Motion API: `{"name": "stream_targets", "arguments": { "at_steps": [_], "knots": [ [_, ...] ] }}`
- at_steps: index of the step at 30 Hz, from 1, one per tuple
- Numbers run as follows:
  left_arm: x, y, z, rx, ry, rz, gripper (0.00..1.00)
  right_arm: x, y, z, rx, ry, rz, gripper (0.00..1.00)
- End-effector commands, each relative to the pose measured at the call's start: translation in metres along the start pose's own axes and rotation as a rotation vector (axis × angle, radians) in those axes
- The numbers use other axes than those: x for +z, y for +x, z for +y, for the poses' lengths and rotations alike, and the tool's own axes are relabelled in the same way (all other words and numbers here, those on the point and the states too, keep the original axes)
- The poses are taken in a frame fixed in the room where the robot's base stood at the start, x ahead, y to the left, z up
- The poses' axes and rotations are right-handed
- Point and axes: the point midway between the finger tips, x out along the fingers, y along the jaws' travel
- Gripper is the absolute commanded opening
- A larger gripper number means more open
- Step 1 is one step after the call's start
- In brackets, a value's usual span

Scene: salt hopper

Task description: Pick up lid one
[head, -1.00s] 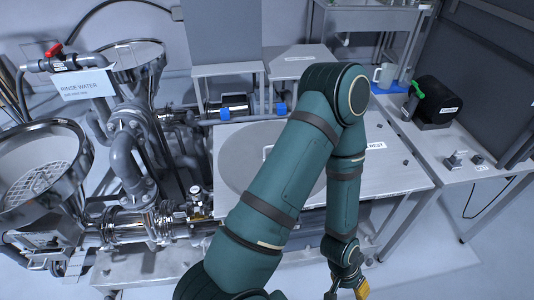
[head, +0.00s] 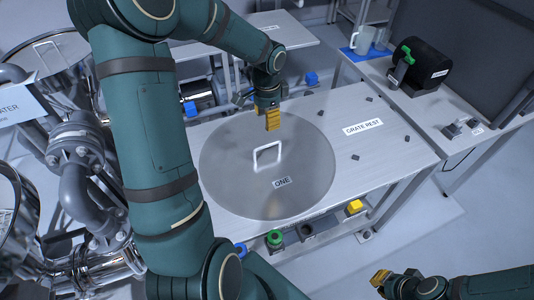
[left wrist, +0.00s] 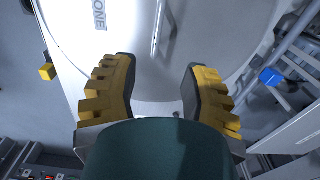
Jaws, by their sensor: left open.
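Lid one (head: 235,175) is a large round grey metal disc lying flat on the metal table, with an upright loop handle (head: 267,153) at its middle and a label reading ONE (head: 281,182). My left gripper (head: 272,121) is above the lid's far edge, its yellow fingers pointing down, apart from the handle. In the left wrist view its fingers (left wrist: 160,88) are spread and empty, with the handle (left wrist: 159,28) ahead between them. My right gripper (head: 380,278) is at the bottom right, off the table's front, with yellow fingers; its opening is unclear.
The table's right part, labelled GRATE REST (head: 362,127), is bare but for small dark pegs. Pipes (head: 80,150) and a hopper with a lid (head: 50,50) stand at the left. A side bench (head: 425,110) holds a black device (head: 420,66) and a mug (head: 363,40).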

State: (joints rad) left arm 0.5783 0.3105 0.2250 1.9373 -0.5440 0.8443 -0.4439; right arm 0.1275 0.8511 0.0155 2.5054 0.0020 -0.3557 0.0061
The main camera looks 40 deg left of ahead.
Motion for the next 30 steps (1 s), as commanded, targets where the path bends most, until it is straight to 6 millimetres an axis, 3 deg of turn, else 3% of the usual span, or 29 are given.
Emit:
{"name": "stream_targets", "arguments": {
  "at_steps": [3, 9, 19, 27, 30],
  "knots": [
    [0.000, 0.028, 0.002, 0.005, 0.001, -0.003, 0.45, 0.002, 0.006, 0.003, 0.000, -0.001, -0.004, 0.00],
    [0.000, 0.060, 0.002, 0.005, -0.001, -0.001, 0.45, 0.005, 0.012, 0.005, -0.001, -0.003, -0.011, 0.00],
    [0.000, 0.080, 0.002, 0.005, -0.001, 0.000, 0.45, 0.007, 0.016, 0.006, -0.002, -0.005, -0.015, 0.00],
    [0.001, 0.118, 0.003, 0.006, -0.002, -0.001, 0.45, 0.007, 0.027, 0.010, -0.002, -0.006, -0.012, 0.00],
    [0.001, 0.124, 0.003, 0.004, -0.002, 0.001, 0.45, 0.006, 0.028, 0.010, -0.002, -0.006, -0.011, 0.00]
  ]
}}
